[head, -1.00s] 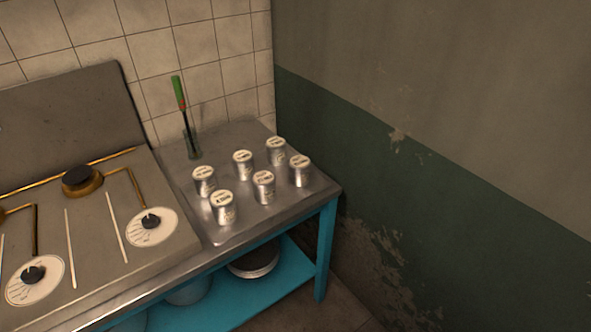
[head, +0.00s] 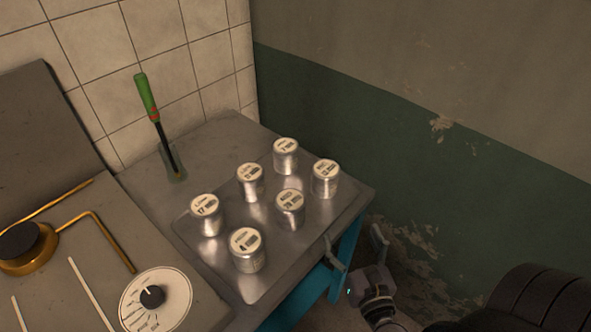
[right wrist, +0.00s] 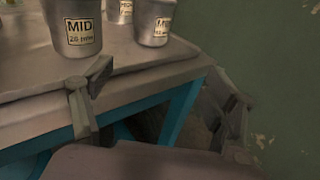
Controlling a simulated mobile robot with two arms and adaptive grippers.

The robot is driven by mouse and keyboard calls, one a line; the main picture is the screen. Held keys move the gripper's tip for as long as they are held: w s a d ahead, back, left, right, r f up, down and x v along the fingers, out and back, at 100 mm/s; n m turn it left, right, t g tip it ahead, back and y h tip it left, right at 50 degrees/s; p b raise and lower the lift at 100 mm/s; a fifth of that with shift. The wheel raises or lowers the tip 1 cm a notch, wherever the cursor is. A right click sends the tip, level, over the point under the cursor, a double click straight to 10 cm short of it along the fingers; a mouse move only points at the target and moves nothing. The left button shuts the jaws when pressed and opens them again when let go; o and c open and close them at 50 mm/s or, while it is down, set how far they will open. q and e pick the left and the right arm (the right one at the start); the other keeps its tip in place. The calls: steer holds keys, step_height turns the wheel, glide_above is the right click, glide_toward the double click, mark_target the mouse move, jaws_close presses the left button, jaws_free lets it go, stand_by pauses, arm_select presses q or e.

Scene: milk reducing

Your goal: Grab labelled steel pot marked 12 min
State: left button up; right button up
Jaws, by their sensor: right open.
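Several small steel pots with labelled lids stand upright on a steel tray (head: 262,290). Their small lid print is hard to read, so I cannot tell surely which is marked 12 min. The near right pot (head: 290,212) reads MID 20 min in the right wrist view (right wrist: 76,28). The far right pot (head: 325,182) has a partly cut label in the right wrist view (right wrist: 152,24). Others are the back pot (head: 285,160), middle pot (head: 250,186), left pot (head: 207,218) and front pot (head: 247,254). My right gripper (head: 356,248) is open and empty, beyond the table's right front edge. My left gripper is not in view.
A green-handled tool (head: 146,97) stands in a glass (head: 173,165) at the back left. A stove with a burner (head: 25,245) and a dial (head: 157,298) is at the left. The green and grey wall (head: 440,150) bounds the right side. Pots stand close together.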

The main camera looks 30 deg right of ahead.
step_height(320, 180, up, 3)
steer(key=w, duration=0.2)
steer(key=p, duration=0.2)
glide_toward(325, 173)
steer(key=shift+n+t, duration=0.3)
steer(key=shift+t, duration=0.1)
steer(key=w+d+f, duration=0.2)
steer(key=w, duration=0.1)
steer(key=w+d+f, duration=0.1)
steer(key=w, duration=0.1)
steer(key=shift+p+x, duration=0.3)
steer(key=shift+x, duration=0.45)
steer(key=shift+a+p+x, duration=0.2)
steer(key=shift+p+x, duration=0.05)
steer(key=shift+x, duration=0.9)
steer(key=shift+a+p+x, duration=0.2)
steer(key=shift+x, duration=1)
steer(key=shift+w, duration=0.1)
steer(key=shift+c, duration=0.3)
steer(key=c, duration=1.3)
steer(key=shift+c, duration=0.4)
steer(key=shift+r, duration=0.15)
